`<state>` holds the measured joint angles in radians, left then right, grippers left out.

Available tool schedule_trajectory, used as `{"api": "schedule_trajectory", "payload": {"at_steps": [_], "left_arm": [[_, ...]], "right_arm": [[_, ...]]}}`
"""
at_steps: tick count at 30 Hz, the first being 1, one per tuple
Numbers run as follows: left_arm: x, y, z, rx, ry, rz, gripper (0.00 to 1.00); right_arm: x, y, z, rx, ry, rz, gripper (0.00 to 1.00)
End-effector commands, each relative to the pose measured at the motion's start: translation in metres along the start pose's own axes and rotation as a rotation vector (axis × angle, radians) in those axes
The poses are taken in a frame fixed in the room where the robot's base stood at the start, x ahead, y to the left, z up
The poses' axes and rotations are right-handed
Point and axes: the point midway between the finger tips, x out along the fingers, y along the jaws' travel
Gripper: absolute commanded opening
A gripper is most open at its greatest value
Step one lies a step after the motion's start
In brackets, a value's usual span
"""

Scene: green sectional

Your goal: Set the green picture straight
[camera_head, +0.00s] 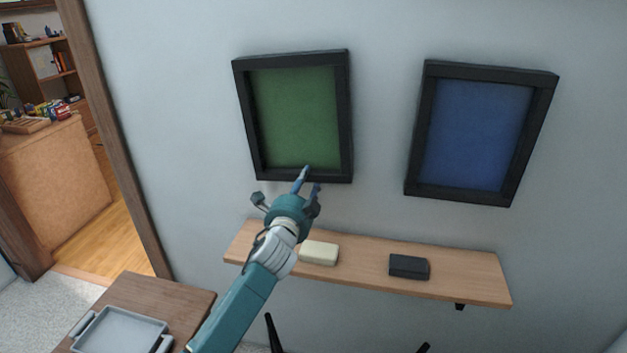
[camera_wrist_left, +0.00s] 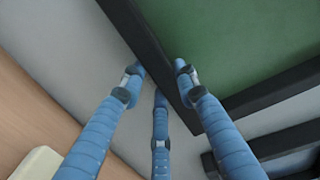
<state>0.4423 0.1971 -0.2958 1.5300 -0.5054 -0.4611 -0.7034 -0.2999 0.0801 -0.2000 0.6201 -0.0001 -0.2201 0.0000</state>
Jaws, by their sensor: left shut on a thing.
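The green picture (camera_head: 298,115) in its thick black frame hangs on the pale wall, left of a blue picture. Its top edge rises slightly to the right in the head view, while its bottom edge looks nearly level. My left gripper (camera_head: 308,181) reaches up from below and is shut on the bottom edge of the frame. In the left wrist view, the blue fingers (camera_wrist_left: 158,72) straddle the black frame near its lower right corner, with the green surface (camera_wrist_left: 235,40) beyond. The exact finger contact is hard to see. My right gripper is not in view.
The blue picture (camera_head: 474,135) hangs tilted to the right. A wooden shelf (camera_head: 455,272) below carries a cream block (camera_head: 319,253) and a dark block (camera_head: 409,267). A brown table (camera_head: 180,297) with a grey tray (camera_head: 119,318) stands lower left. A doorway opens at far left.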

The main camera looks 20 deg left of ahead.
Motion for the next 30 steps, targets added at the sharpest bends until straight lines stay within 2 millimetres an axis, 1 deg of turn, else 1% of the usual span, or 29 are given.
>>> {"api": "schedule_trajectory", "payload": {"at_steps": [1,4,7,14,15,17,18,26,30], "left_arm": [[0.0,-0.002,0.011,0.039,-0.003,0.003,0.0],[0.0,-0.001,0.024,0.086,-0.001,0.004,0.0],[0.0,0.0,0.029,0.102,0.0,0.003,0.0],[0.0,0.001,0.028,0.101,-0.001,0.003,0.0],[0.0,0.001,0.028,0.102,-0.001,0.003,0.36],[0.0,0.001,0.028,0.102,-0.001,0.002,0.48],[0.0,0.001,0.028,0.102,0.0,0.002,0.5],[-0.001,0.0,0.028,0.102,0.0,0.001,0.5],[-0.01,0.001,0.028,0.102,0.0,0.001,0.5]], "right_arm": [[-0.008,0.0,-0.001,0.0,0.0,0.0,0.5],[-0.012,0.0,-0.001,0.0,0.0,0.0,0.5],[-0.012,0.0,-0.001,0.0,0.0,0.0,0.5],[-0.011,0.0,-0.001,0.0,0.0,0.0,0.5],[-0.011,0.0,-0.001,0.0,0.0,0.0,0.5],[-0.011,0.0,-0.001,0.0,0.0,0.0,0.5],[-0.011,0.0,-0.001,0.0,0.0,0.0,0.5],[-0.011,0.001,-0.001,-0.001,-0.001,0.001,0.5],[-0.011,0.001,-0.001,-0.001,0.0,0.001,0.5]]}}
